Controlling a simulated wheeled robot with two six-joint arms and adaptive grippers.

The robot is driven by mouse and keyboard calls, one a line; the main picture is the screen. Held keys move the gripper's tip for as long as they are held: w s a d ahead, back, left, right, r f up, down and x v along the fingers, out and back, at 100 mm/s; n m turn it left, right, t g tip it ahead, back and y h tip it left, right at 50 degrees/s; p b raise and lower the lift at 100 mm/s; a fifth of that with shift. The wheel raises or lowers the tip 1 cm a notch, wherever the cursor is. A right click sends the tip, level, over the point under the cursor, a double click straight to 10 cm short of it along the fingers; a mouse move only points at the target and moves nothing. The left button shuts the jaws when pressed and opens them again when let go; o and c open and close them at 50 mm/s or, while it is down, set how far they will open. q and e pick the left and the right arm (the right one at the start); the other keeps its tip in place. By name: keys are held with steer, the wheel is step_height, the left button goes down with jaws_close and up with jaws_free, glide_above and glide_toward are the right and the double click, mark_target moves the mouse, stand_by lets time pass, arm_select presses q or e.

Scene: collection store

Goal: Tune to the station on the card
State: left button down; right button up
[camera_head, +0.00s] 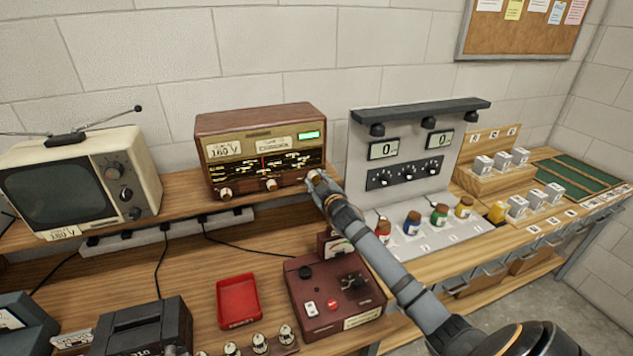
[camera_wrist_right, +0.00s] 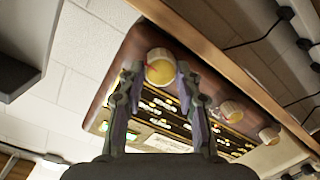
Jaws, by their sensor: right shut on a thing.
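The brown wooden radio (camera_head: 260,122) stands on the shelf against the wall. Its front has a dark dial (camera_head: 266,166) with small light lettering, a red pointer line near the middle and a lit green display (camera_head: 309,135). A station card (camera_head: 273,145) is on its front; its text is too small to read surely. My right gripper (camera_head: 318,181) is at the right end of the radio's front. In the right wrist view its fingers (camera_wrist_right: 160,85) are shut around the cream right knob (camera_wrist_right: 160,67). The middle knob (camera_head: 271,184) and left knob (camera_head: 225,193) are free. My left gripper is out of view.
An old television (camera_head: 80,180) stands left of the radio. A grey panel with two displays (camera_head: 410,150) and coloured jars stands close to the right of my gripper. Below are a red tray (camera_head: 238,300) and a maroon instrument (camera_head: 335,295). A power strip (camera_head: 165,233) runs along the shelf.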

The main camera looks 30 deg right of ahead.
steer(key=shift+f, duration=0.2)
steer(key=o, duration=0.9)
steer(key=shift+o, duration=1.3)
steer(key=shift+s+r, duration=0.1)
steer(key=shift+s, duration=0.1)
steer(key=v, duration=1.1)
steer(key=shift+s, duration=0.35)
